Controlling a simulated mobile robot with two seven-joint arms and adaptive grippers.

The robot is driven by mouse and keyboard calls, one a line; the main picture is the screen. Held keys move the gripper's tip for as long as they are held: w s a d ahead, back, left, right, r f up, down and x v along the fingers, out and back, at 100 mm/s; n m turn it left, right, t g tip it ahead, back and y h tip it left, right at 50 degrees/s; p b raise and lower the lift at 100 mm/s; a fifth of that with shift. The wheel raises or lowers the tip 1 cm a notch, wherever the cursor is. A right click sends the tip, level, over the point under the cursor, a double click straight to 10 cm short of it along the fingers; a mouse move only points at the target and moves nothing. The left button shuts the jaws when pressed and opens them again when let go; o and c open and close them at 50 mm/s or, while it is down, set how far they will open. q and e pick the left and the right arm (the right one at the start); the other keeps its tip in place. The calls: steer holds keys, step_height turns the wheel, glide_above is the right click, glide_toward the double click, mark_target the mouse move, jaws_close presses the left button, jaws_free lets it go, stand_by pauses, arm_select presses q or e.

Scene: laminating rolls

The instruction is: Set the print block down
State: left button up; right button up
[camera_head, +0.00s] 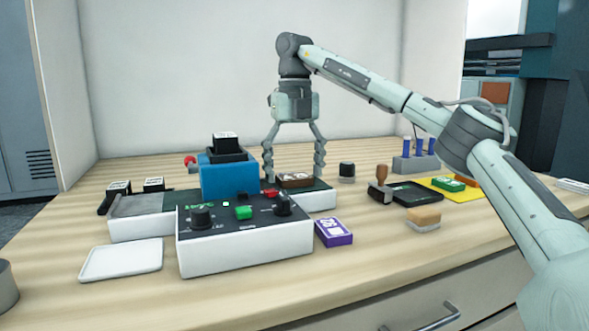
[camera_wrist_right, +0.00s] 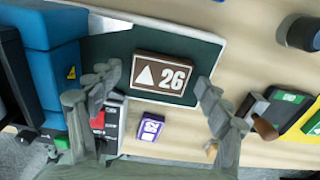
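The print block is a brown block (camera_head: 296,180) with a white triangle and "26" on its top, clear in the right wrist view (camera_wrist_right: 162,78). It lies flat on the dark green bed (camera_head: 318,186) at the right end of the laminating machine. My right gripper (camera_head: 294,174) points down over it, fingers spread to either side. In the right wrist view the fingers (camera_wrist_right: 157,78) show a gap on both sides of the block. My left gripper is not in view.
The machine's blue housing (camera_head: 228,178) stands close left of the gripper. A purple box (camera_head: 333,232) lies in front. A dark round knob-like piece (camera_head: 346,171), stamp (camera_head: 381,185) and yellow mat (camera_head: 455,189) are to the right. A white tray (camera_head: 122,260) lies front left.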

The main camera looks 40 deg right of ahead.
mark_target(295, 176)
steer(key=shift+r, duration=0.15)
step_height(295, 176, up, 7)
steer(key=p, duration=0.2)
steer(key=shift+r+p, duration=0.15)
steer(key=shift+p, duration=0.2)
steer(key=shift+r, duration=0.15)
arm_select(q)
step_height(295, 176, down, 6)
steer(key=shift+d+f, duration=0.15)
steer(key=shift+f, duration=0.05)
arm_select(e)
steer(key=shift+c, duration=0.5)
stand_by(0.9)
